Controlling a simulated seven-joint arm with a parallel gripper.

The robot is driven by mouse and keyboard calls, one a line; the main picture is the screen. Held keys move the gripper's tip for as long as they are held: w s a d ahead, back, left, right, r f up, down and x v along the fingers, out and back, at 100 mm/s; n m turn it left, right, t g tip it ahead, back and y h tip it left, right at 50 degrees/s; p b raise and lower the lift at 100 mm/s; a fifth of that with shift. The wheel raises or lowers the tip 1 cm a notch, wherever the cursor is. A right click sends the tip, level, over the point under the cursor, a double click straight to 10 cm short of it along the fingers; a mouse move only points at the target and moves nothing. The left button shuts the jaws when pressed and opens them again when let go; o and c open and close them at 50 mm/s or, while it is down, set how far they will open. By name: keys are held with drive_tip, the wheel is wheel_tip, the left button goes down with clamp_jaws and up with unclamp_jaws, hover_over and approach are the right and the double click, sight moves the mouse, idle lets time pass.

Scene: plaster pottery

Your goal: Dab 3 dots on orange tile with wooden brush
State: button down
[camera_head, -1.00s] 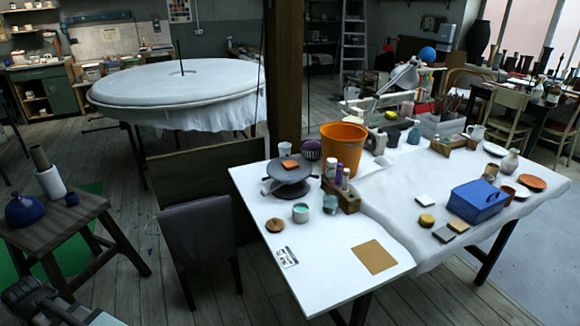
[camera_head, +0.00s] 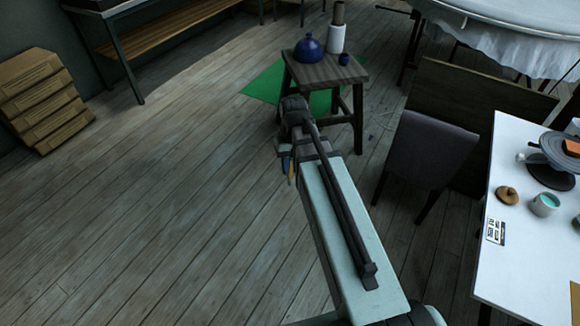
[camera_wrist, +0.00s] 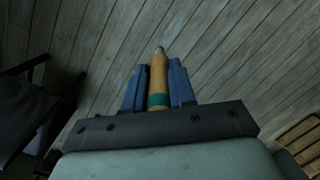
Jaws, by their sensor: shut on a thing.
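My gripper (camera_wrist: 157,88) shows two blue fingers in the wrist view, shut on the wooden brush (camera_wrist: 158,75). The brush has a tan handle with a green band and a dark greenish tip at its far end. In the head view my gripper (camera_head: 288,168) hangs over the wooden floor in front of the stool, far left of the white table. The orange tile (camera_head: 573,147) lies on a grey turntable (camera_head: 552,172) at the right edge of the head view. A pale cup with teal contents (camera_head: 545,204) stands in front of the turntable.
The white table (camera_head: 522,262) is cut off at the right, with a round wooden lid (camera_head: 508,194) and a label card (camera_head: 495,232) on it. A dark chair (camera_head: 430,150) stands between my arm and the table. A stool (camera_head: 325,72) holds a blue pot (camera_head: 309,46).

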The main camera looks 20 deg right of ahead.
drive_tip(key=w+d+r, duration=0.2)
drive_tip(key=w+d, duration=0.4)
drive_tip(key=d, duration=0.5)
drive_tip(key=d+r+h, duration=0.1)
drive_tip(key=d+r, duration=0.2)
drive_tip(key=d, duration=1.6)
drive_tip(key=d+r+h, duration=0.1)
drive_tip(key=d+r, duration=0.2)
drive_tip(key=d, duration=1.7)
drive_tip(key=s+d+r, duration=0.2)
drive_tip(key=s+d, duration=0.2)
drive_tip(key=d, duration=0.4)
drive_tip(key=s+d+r+h, duration=0.1)
drive_tip(key=s+d+r, duration=0.1)
drive_tip(key=s+d, duration=0.35)
drive_tip(key=s+d+r, duration=0.2)
drive_tip(key=d, duration=0.8)
drive_tip(key=s+d+r, duration=0.2)
drive_tip(key=s+d, duration=0.7)
drive_tip(key=s+d+r, duration=0.3)
drive_tip(key=s+d, duration=0.6)
drive_tip(key=shift+s+d+t+h, duration=0.25)
drive_tip(key=shift+s+t+h, duration=0.05)
drive_tip(key=shift+f, duration=0.15)
drive_tip(key=shift+x, duration=0.8)
drive_tip(key=shift+a+f, duration=0.25)
drive_tip(key=shift+f, duration=0.25)
